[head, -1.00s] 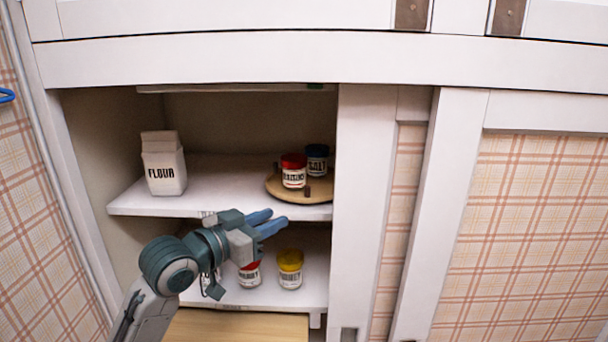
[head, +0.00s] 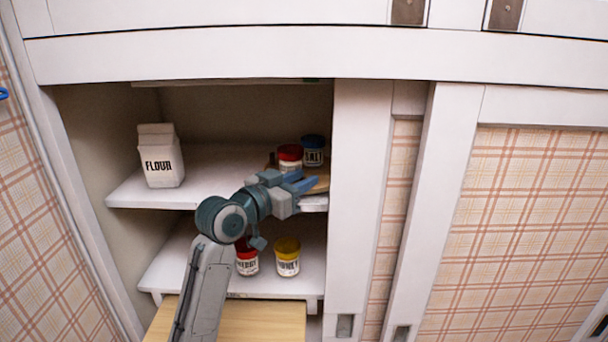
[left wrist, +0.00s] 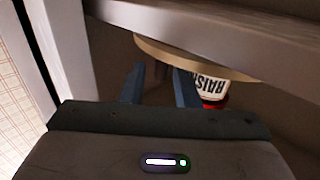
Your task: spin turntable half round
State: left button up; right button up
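The wooden turntable (head: 322,184) sits at the right of the upper shelf, partly hidden by my left gripper. A red-lidded jar (head: 289,153) and a blue-lidded salt jar (head: 313,151) stand on it. My left gripper (head: 304,183) is at its front edge. In the left wrist view, which shows things upside down, the fingers (left wrist: 158,75) are apart and reach to the turntable's rim (left wrist: 205,60). A small dark peg (left wrist: 160,70) appears between them; contact is unclear. The red-lidded jar (left wrist: 210,86) is beside the right finger there. My right gripper is out of view.
A flour carton (head: 160,156) stands at the left of the upper shelf (head: 130,192). A red-lidded jar (head: 247,262) and a yellow-lidded jar (head: 288,258) stand on the lower shelf. The white door frame (head: 358,210) borders the opening close to the turntable's right.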

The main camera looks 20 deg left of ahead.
pick_arm(q)
jog(key=shift+w+d, duration=0.25)
jog(key=shift+w, duration=0.3)
grip_shut()
